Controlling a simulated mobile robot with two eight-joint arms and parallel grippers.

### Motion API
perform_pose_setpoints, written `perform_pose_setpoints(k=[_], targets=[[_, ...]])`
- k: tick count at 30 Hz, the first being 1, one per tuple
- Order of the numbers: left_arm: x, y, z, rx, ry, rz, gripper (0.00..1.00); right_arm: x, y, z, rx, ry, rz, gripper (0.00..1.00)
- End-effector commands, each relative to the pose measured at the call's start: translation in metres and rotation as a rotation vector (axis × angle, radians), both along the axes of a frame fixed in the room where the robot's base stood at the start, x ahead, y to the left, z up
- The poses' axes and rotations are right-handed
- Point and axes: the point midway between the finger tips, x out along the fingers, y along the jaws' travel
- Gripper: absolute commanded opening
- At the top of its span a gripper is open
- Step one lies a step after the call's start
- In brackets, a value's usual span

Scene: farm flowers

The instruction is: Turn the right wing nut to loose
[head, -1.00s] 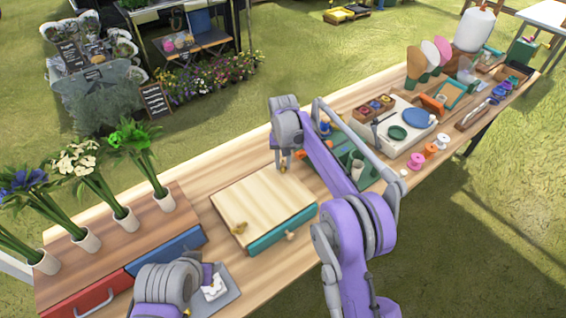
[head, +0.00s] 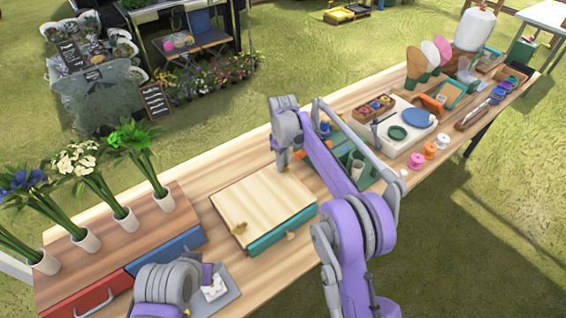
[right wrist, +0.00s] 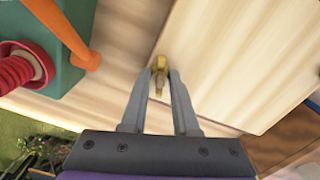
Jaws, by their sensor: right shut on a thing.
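The right wing nut (right wrist: 159,72) is small and yellow-brass. It sits at the edge of a pale wooden board in the right wrist view. My right gripper (right wrist: 160,76) is shut on it, with one finger on either side. In the head view the right gripper (head: 283,165) is at the board's far corner, and the nut there is hidden behind it. The pale board (head: 262,203) lies flat on the bench. Another brass wing nut (head: 239,229) is at its near left corner. My left arm shows at lower left, but its fingers are not visible.
A teal drawer front (head: 270,237) with a knob is below the board. A green tray (head: 350,157) stands close to the right of my right gripper. Flower vases (head: 125,219) stand at left. A red spool (right wrist: 16,72) and orange bar (right wrist: 66,32) are near the right wrist.

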Motion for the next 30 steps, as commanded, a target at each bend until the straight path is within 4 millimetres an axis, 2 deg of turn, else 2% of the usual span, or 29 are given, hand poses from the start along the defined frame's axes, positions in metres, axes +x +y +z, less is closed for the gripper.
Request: perform_pose_setpoints(k=[30], targets=[[0.0002,0.0000,0.0003,0.000,0.000,0.000,0.50,-0.0005,0.0002,-0.0007,0.001,0.002,0.952,0.00]])
